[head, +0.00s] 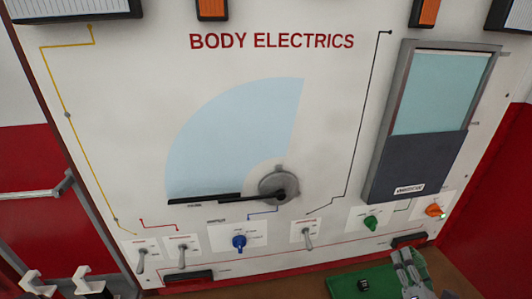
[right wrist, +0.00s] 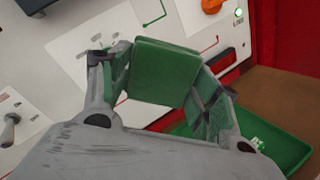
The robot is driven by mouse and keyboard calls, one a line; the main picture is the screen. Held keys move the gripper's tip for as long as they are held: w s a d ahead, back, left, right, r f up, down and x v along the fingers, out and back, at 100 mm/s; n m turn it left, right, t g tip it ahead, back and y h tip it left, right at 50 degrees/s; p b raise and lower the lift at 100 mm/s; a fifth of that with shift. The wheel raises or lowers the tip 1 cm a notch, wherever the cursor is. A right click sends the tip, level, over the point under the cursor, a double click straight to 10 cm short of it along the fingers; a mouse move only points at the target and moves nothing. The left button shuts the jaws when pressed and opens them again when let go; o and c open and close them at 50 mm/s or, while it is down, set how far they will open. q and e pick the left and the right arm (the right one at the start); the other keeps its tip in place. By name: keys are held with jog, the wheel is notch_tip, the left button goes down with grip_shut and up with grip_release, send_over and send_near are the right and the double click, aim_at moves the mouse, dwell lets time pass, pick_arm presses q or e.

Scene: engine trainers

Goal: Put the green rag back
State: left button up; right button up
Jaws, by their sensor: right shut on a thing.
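My right gripper (right wrist: 158,82) is shut on a folded green rag (right wrist: 166,70), a flat square block between its two fingers in the right wrist view. The rag is held up in front of the white panel. In the head view my right gripper (head: 409,260) is at the lower right, above a green tray or mat (head: 345,285). The rag cannot be made out there. The green surface also shows below the gripper in the right wrist view (right wrist: 290,150). My left gripper is not in view.
A white BODY ELECTRICS panel (head: 130,100) with a dial, switches and knobs stands close behind the gripper. A small black object (head: 363,285) is on the green surface. Brown tabletop (right wrist: 270,95) lies beside it. Pale hooked fixtures (head: 88,283) are at the lower left.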

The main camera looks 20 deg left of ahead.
jog(key=s+d+f+m+h, duration=0.1)
jog(key=s+f+h, duration=0.1)
jog(key=s+f, duration=0.3)
notch_tip(320, 180, down, 4)
jog(key=shift+s+d+r+m+h, duration=0.15)
jog(key=shift+s+d+m+h, duration=0.2)
jog(key=shift+s+m+h, duration=0.05)
dwell(0.4)
